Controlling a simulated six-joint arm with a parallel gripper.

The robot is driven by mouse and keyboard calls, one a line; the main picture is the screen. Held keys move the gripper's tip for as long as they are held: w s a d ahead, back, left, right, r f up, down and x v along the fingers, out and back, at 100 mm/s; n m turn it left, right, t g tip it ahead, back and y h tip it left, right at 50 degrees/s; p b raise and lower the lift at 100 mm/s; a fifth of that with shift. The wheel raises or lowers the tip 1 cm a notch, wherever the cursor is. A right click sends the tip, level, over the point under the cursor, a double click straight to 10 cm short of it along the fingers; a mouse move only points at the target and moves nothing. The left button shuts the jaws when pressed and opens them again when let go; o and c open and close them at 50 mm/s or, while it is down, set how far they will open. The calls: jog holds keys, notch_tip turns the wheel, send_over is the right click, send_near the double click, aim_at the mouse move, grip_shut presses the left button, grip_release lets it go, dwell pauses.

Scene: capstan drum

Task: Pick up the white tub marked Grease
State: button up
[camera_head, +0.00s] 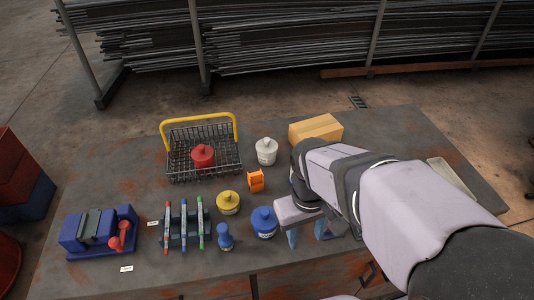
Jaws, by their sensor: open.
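A white tub (266,153) with a knobbed lid stands upright on the table, right of the wire basket. Its marking is too small to read. It is the only white tub in view, and nothing touches it. My gripper (307,238) is open and low over the front right of the table, nearer the camera than the white tub and to its right. I see nothing between its blue fingers. My arm comes in from the right and covers part of the table.
A wire basket (180,172) with a yellow handle holds a red tub (203,155). An orange object (256,181), a yellow tub (229,204) and a blue tub (264,220) stand in front of the white tub. A cardboard box (317,129) is to its right. A marker rack (184,238) stands front left.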

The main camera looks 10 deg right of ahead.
jog(key=w+d+f+n+t+h+b, duration=0.1)
jog(key=w+d+n+h+b, duration=0.25)
jog(key=w+n, duration=0.55)
jog(key=n+t+h+b, duration=0.5)
jog(key=n+t, duration=0.4)
jog(key=n, duration=0.8)
send_over(266, 140)
jog(key=s+a, duration=0.1)
jog(key=s, duration=0.2)
jog(key=shift+w+a+r+y, duration=0.1)
jog(key=shift+w+r+y, duration=0.05)
jog(key=shift+r+y, duration=0.1)
jog(key=shift+w+a+f+n, duration=0.35)
jog(key=shift+w+a+n, duration=0.05)
jog(key=shift+w+a, duration=0.1)
notch_tip(266, 140, down, 3)
jog(key=shift+s+d+f, duration=0.1)
jog(key=shift+d, duration=0.05)
jog(key=shift+f, duration=0.25)
jog(key=shift+p+x, duration=1.25)
jog(key=shift+x, duration=2.4)
jog(key=shift+d, duration=0.1)
